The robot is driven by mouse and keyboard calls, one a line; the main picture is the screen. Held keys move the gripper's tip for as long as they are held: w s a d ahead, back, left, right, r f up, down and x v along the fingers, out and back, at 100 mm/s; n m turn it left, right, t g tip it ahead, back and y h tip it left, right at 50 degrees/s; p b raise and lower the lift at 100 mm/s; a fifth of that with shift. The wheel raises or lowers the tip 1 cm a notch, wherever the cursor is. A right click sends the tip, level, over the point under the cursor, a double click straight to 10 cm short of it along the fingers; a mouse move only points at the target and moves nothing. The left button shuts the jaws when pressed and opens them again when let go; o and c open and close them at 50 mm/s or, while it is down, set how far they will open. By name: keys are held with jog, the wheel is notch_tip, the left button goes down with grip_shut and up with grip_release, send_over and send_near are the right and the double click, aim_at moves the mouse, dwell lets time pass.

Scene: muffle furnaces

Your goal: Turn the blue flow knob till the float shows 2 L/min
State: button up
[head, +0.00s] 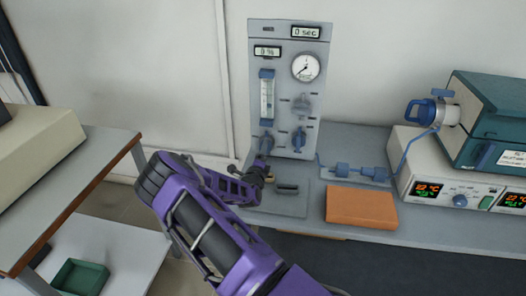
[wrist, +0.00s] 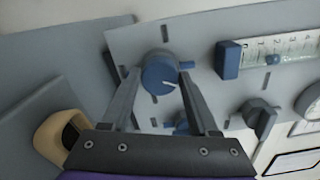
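The grey flow panel (head: 318,70) stands against the wall, with the blue flow knob (head: 266,143) below its clear flow tube (head: 266,98). In the wrist view the blue knob (wrist: 158,76) has a white pointer line and sits between the fingertips of my gripper (wrist: 158,80). The fingers stand apart on either side of it, and I cannot tell whether they touch it. In the head view my gripper (head: 262,172) is low in front of the panel.
More knobs (head: 299,139) and a round gauge (head: 305,67) are on the panel. A tan, ring-like thing (wrist: 56,132) lies close to my gripper. An orange block (head: 361,207) and a furnace controller (head: 440,175) stand to the right on the grey bench (head: 348,135).

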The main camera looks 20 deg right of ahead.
jog(key=o, duration=0.4)
jog(key=shift+c, duration=0.2)
jog(key=p+v, duration=0.1)
jog(key=v, duration=1.6)
jog(key=shift+s+a, duration=0.15)
jog(key=shift+a, duration=0.05)
